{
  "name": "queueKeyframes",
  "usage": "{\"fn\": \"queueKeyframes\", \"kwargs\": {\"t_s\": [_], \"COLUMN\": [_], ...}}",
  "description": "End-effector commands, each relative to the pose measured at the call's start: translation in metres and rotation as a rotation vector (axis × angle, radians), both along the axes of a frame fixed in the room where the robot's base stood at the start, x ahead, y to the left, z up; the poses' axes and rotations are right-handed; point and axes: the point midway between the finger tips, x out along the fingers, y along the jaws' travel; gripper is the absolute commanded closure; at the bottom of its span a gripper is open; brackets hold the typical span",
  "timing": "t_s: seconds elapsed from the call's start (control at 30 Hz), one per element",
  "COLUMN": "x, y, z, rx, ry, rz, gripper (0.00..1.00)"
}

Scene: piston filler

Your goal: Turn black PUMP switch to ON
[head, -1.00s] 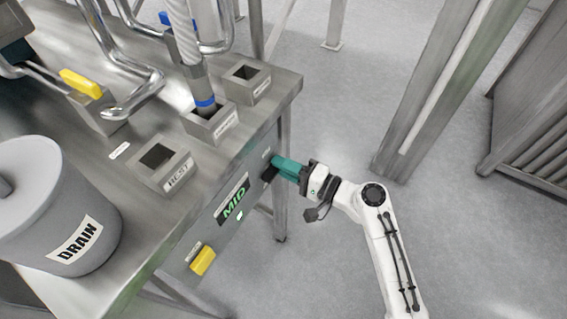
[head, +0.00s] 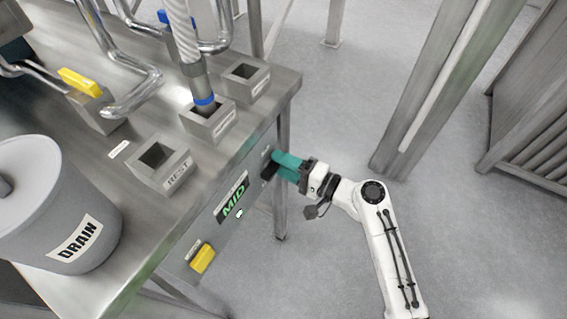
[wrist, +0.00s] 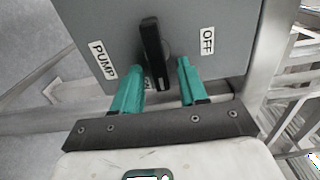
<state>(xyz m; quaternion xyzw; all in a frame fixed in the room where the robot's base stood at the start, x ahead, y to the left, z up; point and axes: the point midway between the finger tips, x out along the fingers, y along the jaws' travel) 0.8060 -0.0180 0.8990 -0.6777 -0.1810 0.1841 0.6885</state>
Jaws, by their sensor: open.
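The black PUMP switch (wrist: 153,57) is a bar-shaped knob on the grey panel, seen between and just beyond my fingertips in the wrist view. A PUMP label (wrist: 102,60) is at its left and an OFF label (wrist: 207,40) at its right. Another label below the knob is partly hidden by it and a finger. My gripper (wrist: 160,75) is open, with a teal finger on either side of the switch's lower end. Contact cannot be told. In the head view my gripper (head: 277,166) is at the panel, and the black switch (head: 269,170) shows at its tips.
The panel also carries a green MID display (head: 233,198) and a yellow switch (head: 203,259). On the steel table stand a DRAIN container (head: 55,205), a REST holder (head: 160,165) and a nozzle in another holder (head: 208,120). Open floor lies right of the table.

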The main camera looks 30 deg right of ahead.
Motion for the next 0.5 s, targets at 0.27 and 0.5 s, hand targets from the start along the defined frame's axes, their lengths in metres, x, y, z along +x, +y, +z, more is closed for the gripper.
{"fn": "queueKeyframes", "kwargs": {"t_s": [0.27,0.5], "x": [-0.011,-0.049], "y": [-0.006,-0.028], "z": [-0.002,-0.003], "rx": [-0.001,-0.001], "ry": [0.001,0.002], "rz": [-0.001,-0.003], "gripper": [0.57,0.57]}}
